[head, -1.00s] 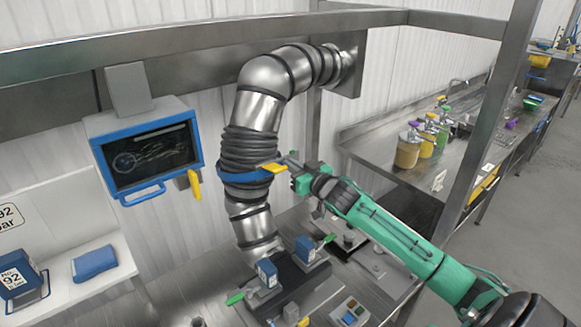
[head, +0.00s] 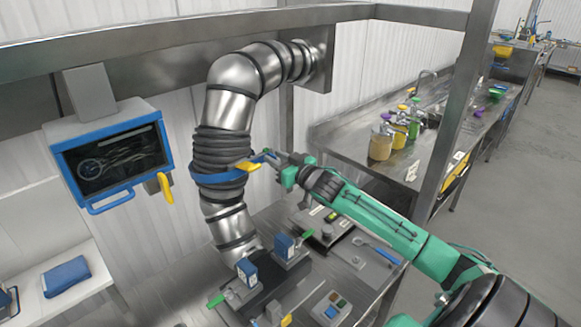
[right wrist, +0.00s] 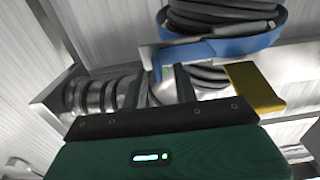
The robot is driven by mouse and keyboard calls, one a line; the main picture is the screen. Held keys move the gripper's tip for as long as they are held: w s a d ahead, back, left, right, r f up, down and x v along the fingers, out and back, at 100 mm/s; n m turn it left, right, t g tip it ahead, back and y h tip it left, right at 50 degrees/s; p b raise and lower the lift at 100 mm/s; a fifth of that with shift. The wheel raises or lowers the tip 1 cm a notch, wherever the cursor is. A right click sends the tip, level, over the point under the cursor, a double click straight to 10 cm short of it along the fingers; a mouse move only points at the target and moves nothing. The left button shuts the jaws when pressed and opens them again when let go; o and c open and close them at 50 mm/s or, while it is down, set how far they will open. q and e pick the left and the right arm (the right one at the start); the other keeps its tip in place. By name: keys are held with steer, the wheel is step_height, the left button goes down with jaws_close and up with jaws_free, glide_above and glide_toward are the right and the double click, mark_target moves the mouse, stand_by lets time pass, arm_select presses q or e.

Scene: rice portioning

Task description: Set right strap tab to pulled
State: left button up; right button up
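A blue strap (head: 217,179) circles the black ribbed section of the metal duct. A yellow tab (head: 247,165) sits on its right side; in the right wrist view a yellow tab (right wrist: 255,88) lies right of the fingers. A blue strap end (head: 264,156) reaches from the strap towards my right gripper (head: 272,156). In the right wrist view the blue piece (right wrist: 205,50) is just beyond the fingertips. My right gripper's fingers (right wrist: 160,82) stand apart there; a firm hold on the strap end is not visible. My left gripper is out of view.
A blue-framed monitor (head: 110,160) with a yellow handle (head: 165,188) hangs left of the duct. Below are small blue boxes (head: 284,246) on the bench and a button box (head: 331,308). A counter with jars (head: 381,146) stands behind right.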

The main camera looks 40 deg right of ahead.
steer(key=s+d+b, duration=0.1)
steer(key=s+b, duration=0.4)
steer(key=s, duration=0.8)
steer(key=shift+s, duration=0.25)
stand_by(0.4)
